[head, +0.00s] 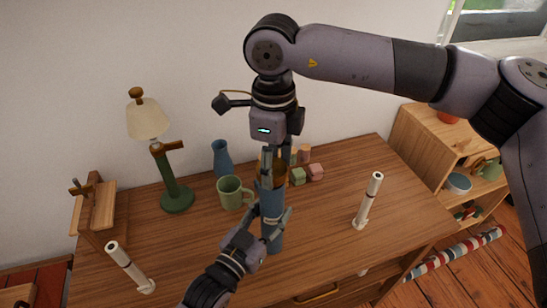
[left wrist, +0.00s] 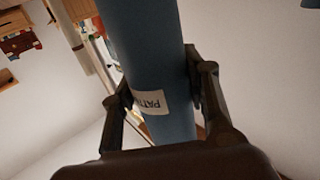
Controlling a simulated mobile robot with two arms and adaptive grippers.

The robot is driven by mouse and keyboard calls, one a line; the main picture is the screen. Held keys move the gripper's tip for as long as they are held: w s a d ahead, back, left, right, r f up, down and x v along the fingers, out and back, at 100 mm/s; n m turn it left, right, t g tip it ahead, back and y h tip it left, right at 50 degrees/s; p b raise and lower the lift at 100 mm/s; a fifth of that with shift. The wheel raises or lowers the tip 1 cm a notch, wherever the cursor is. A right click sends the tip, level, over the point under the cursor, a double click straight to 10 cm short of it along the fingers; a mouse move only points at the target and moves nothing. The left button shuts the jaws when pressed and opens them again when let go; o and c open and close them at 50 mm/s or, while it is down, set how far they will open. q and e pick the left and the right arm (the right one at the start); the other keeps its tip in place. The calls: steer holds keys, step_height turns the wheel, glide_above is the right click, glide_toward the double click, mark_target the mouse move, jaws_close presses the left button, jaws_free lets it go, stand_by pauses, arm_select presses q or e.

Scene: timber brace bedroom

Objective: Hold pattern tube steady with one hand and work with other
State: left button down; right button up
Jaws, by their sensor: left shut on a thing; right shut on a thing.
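The pattern tube (head: 272,232) is a blue cylinder standing upright above the desk near its middle. In the left wrist view the tube (left wrist: 150,50) shows a white label with the letters "PATT". My left gripper (head: 270,214) is shut around the tube's body, one finger on each side. My right gripper (head: 275,182) points straight down from above and is shut on the tube's brown upper end (head: 279,168). Its fingers partly hide that end, so I cannot tell whether it is a separate cap. I cannot tell whether the tube's base touches the desk.
The wooden desk (head: 330,215) carries a green mug (head: 231,193), a blue vase (head: 222,158), a lamp (head: 148,120) and small blocks (head: 298,176). White upright sticks stand at right (head: 369,200) and front left (head: 130,268). A shelf (head: 430,145) is at the right.

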stand_by(0.4)
steer(key=shift+f, duration=0.85)
steer(key=shift+f, duration=0.55)
